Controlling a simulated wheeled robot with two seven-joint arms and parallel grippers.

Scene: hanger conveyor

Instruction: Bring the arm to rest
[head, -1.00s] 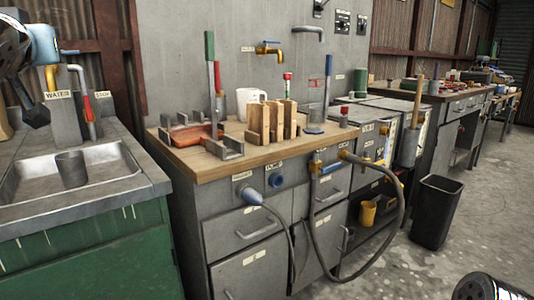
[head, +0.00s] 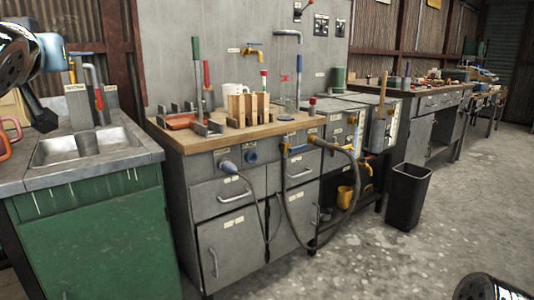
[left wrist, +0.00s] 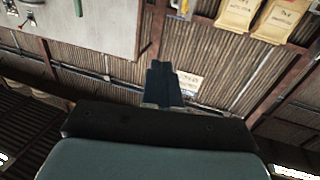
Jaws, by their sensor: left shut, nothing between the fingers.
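My left arm comes in at the upper left of the head view. My left gripper (head: 41,118) hangs from it, dark and pointing down, in front of the sink counter's left side. In the left wrist view its two dark fingers (left wrist: 163,84) are together with nothing between them. The fingers point at the corrugated wall there and touch nothing that I can see. Only a rounded piece of my right arm shows at the bottom right corner of the head view; my right gripper is out of view.
A sink counter (head: 75,180) with a green cabinet stands at the left, close below my left gripper. A wooden-topped bench (head: 215,141) with tools, a mug and a looped hose (head: 287,215) stands centre. A black bin (head: 408,195) stands right. The concrete floor in front is clear.

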